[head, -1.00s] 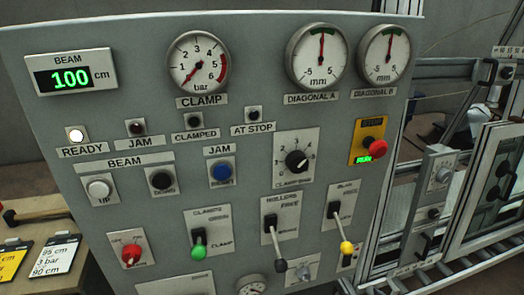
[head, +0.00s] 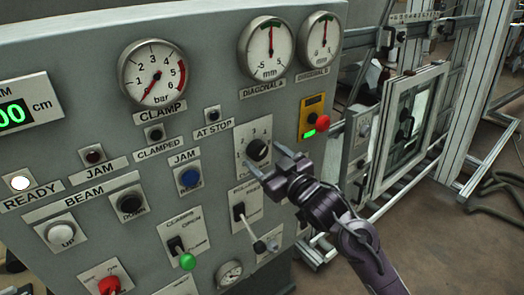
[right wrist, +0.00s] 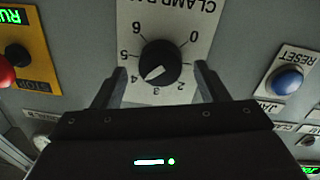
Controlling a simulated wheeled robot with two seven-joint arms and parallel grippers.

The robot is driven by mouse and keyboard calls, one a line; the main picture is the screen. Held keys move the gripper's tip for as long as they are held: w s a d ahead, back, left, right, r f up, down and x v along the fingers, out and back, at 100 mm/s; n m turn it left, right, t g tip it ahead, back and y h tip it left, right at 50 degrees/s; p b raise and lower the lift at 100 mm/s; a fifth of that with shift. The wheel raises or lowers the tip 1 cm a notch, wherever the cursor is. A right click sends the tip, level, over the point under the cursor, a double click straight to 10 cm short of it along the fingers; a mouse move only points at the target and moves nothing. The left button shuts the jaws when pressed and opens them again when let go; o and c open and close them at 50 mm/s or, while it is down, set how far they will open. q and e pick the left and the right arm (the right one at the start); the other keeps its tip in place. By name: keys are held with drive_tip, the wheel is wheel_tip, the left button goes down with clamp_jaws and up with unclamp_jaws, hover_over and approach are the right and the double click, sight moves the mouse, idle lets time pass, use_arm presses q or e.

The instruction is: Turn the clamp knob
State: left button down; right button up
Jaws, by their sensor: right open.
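The clamp knob (head: 257,150) is a round black dial on a white scale plate, on the grey control panel. It also shows in the right wrist view (right wrist: 160,62), upside down, its white pointer between 3 and 4. My right gripper (head: 268,165) is at the knob's lower right in the head view. In the right wrist view the right gripper (right wrist: 159,72) is open, one finger on each side of the knob, with gaps between; nothing is held. The clamp gauge (head: 152,72) has its red needle low, at the lower left. My left gripper is out of view.
The red stop button (head: 322,122) on a yellow plate is right of the knob. The blue jam reset button (head: 189,178) is left of it. Diagonal gauges (head: 266,48) are above.

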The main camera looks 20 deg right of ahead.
drive_tip(key=shift+w+a+r, duration=0.1)
drive_tip(key=shift+w+a, duration=0.15)
drive_tip(key=shift+w, duration=0.5)
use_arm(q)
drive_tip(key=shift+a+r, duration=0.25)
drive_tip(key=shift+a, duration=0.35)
use_arm(e)
drive_tip(key=c, duration=1)
